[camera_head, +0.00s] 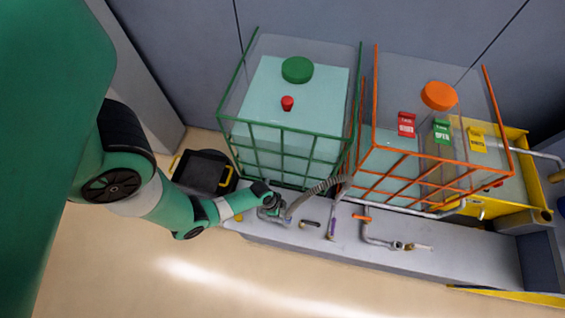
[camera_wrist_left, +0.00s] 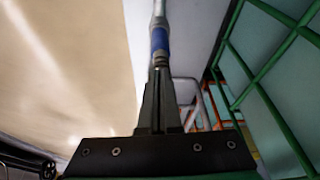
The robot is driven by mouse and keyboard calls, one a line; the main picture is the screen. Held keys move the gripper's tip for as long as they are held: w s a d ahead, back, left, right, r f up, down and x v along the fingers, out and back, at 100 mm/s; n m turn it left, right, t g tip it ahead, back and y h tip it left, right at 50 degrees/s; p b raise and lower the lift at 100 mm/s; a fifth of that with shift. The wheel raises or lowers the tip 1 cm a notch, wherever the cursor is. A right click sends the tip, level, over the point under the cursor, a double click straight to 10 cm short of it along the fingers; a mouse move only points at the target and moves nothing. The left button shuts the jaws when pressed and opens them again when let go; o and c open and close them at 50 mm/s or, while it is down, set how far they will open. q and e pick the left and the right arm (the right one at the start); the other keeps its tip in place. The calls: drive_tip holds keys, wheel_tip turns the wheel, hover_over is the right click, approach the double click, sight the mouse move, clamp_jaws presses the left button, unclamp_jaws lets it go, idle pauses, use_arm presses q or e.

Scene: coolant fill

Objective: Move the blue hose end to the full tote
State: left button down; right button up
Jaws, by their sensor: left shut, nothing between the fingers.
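The blue-banded hose end (camera_wrist_left: 160,40) lies straight ahead of my left gripper (camera_wrist_left: 159,75) in the left wrist view. The fingers are shut with nothing between them, and their tips appear close to the hose fitting; I cannot tell whether they touch. In the head view the left gripper (camera_head: 277,211) is low beside the green-caged tote, and a small blue part of the hose end (camera_head: 289,221) shows near it. The green-caged tote (camera_head: 300,150) holds pale liquid to a high level. The orange-caged tote (camera_head: 390,175) shows a lower level. My right gripper is out of view.
A grey ledge (camera_head: 440,258) runs in front of the totes, with a purple-marked fitting (camera_head: 332,228) and a pipe with an orange handle (camera_head: 366,218). A grey corrugated hose (camera_head: 322,188) passes by the green cage. A black tray (camera_head: 203,172) stands left. Open floor lies in front.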

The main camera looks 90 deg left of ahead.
sight(288, 217)
use_arm(q)
drive_tip(key=shift+s+a+f, duration=0.1)
drive_tip(key=shift+f, duration=0.05)
drive_tip(key=b+x, duration=0.6)
drive_tip(key=shift+f, duration=0.15)
idle(0.4)
wheel_tip(288, 217, up, 3)
drive_tip(key=p, duration=0.3)
drive_tip(key=p+v, duration=0.9)
drive_tip(key=v, duration=0.2)
drive_tip(key=shift+r, duration=0.4)
